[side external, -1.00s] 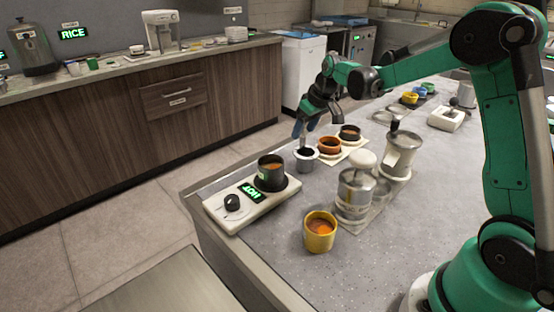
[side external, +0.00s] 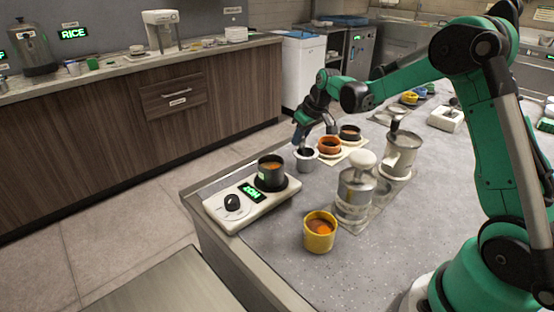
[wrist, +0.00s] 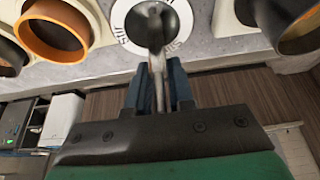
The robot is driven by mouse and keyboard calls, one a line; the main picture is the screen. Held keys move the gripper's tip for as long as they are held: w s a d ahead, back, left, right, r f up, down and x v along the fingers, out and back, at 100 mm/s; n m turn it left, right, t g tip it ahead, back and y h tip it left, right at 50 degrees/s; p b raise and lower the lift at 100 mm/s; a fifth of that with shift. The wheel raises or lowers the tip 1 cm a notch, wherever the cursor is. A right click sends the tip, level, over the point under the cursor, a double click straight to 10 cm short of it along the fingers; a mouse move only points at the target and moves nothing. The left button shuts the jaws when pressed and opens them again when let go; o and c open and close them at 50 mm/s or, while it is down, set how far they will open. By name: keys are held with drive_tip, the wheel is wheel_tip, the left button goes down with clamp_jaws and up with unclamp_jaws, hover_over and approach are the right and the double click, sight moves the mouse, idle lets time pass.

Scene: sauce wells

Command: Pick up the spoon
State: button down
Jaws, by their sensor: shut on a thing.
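The spoon (wrist: 157,50) shows in the wrist view as a thin grey metal handle. Its lower end is inside a round white-rimmed holder (wrist: 122,12) with dark lettering on the rim. My gripper (wrist: 158,85) is shut on the handle, with a blue finger on each side. In the side view my gripper (side external: 299,138) is just above the small grey holder (side external: 307,161) at the table's far edge. The spoon is too small to make out in that view.
Orange (side external: 329,146) and dark (side external: 349,133) pots stand on a pale tray right of the holder. A hot plate (side external: 236,211) carrying a dark pot (side external: 270,170) is nearer, left. Metal dispensers (side external: 356,190) and a yellow cup (side external: 320,232) stand nearer, right. The front counter is clear.

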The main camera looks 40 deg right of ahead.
drive_tip(key=shift+r, duration=0.1)
wheel_tip(320, 180, up, 20)
idle(0.5)
drive_tip(key=c, duration=1.3)
unclamp_jaws()
clamp_jaws()
drive_tip(key=a+f, duration=1.1)
drive_tip(key=f, duration=0.4)
drive_tip(key=shift+a+f, duration=0.15)
drive_tip(key=shift+a, duration=0.1)
